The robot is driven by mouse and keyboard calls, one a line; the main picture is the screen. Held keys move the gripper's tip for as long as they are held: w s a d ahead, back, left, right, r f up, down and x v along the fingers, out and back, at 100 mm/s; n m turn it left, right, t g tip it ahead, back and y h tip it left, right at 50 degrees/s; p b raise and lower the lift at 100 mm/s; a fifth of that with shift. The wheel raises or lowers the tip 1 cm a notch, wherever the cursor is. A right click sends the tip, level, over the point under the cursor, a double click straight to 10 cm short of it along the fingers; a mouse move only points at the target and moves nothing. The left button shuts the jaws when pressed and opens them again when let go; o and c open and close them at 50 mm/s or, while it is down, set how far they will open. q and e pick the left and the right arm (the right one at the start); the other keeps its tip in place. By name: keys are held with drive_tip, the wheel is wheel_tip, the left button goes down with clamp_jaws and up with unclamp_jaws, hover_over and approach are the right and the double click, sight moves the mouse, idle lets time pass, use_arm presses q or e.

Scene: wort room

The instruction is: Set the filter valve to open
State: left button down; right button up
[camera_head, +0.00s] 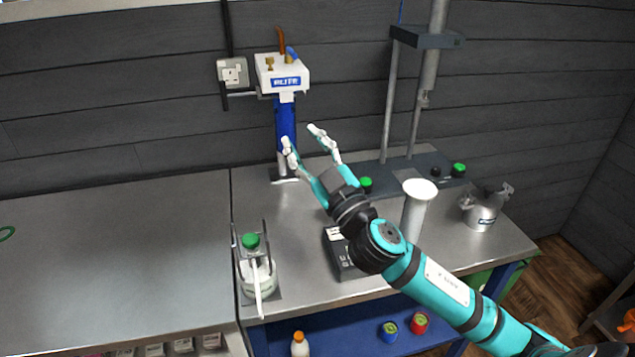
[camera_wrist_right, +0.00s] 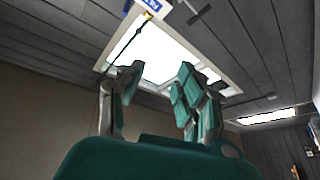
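A white box unit (camera_head: 282,72) with a blue label sits on top of a blue column (camera_head: 285,118) at the back of the bench in the head view. A small blue lever (camera_head: 291,53), a brass fitting (camera_head: 269,64) and a copper-coloured pipe are on its top. I cannot tell the valve's setting. My right gripper (camera_head: 302,137) is open and empty, fingers pointing up, below and slightly right of the box, apart from it. In the right wrist view, its spread fingers (camera_wrist_right: 158,88) have nothing between them. My left gripper is not in view.
A white cylinder (camera_head: 416,210) and a metal pot (camera_head: 482,208) stand on the right. A stand (camera_head: 392,100) rises behind my arm. The left bench (camera_head: 110,240) is mostly clear.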

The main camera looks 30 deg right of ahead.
wheel_tip(320, 180, down, 8)
drive_tip(key=s+d+m+g+h, duration=0.1)
drive_tip(key=m+g+h, duration=0.1)
drive_tip(key=m+h, duration=0.1)
drive_tip(key=shift+s+d+g, duration=0.25)
drive_tip(key=shift+d+g, duration=0.05)
drive_tip(key=shift+g, duration=0.1)
